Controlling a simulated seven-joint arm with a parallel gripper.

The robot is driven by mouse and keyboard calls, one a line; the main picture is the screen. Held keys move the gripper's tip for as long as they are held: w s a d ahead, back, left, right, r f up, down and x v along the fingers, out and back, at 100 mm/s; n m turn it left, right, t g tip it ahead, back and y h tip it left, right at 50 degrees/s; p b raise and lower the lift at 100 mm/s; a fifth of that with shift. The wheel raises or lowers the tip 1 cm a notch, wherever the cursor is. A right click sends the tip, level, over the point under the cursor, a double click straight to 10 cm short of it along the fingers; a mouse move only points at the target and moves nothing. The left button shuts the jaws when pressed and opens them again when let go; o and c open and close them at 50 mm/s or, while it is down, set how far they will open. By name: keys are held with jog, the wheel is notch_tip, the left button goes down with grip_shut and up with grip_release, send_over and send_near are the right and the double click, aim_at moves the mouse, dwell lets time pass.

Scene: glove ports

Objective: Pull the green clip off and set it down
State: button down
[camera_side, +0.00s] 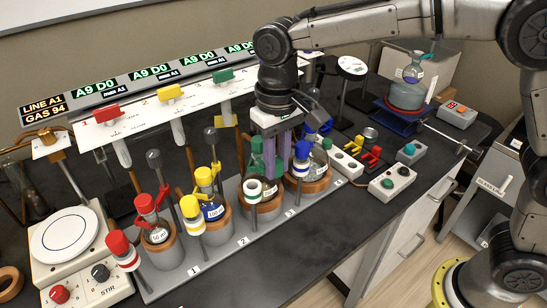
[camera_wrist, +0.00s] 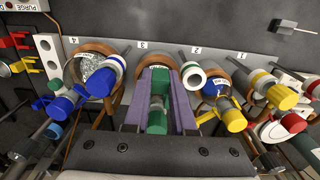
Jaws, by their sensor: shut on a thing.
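The green clip (camera_wrist: 157,121) shows between the two purple fingers of my gripper (camera_wrist: 158,76) in the wrist view. My gripper is shut on it, one finger on each side. In the side view my gripper (camera_side: 279,170) points down over station 3, with green parts (camera_side: 256,152) of the clip beside the fingers. The flask at station 3 sits in a brown ring holder (camera_side: 264,208), mostly hidden under the fingers. I cannot tell whether the clip still touches the flask neck.
A green-and-white capped tube (camera_side: 253,188) stands close in front. Blue-clipped glassware (camera_wrist: 88,82) is at station 4 and yellow-clipped glassware (camera_side: 206,182) at station 2. A rail with coloured valve handles (camera_side: 170,92) stands behind. The dark bench front (camera_side: 225,278) is clear.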

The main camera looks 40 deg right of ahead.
jog(key=shift+s, duration=0.85)
jog(key=shift+f, duration=0.1)
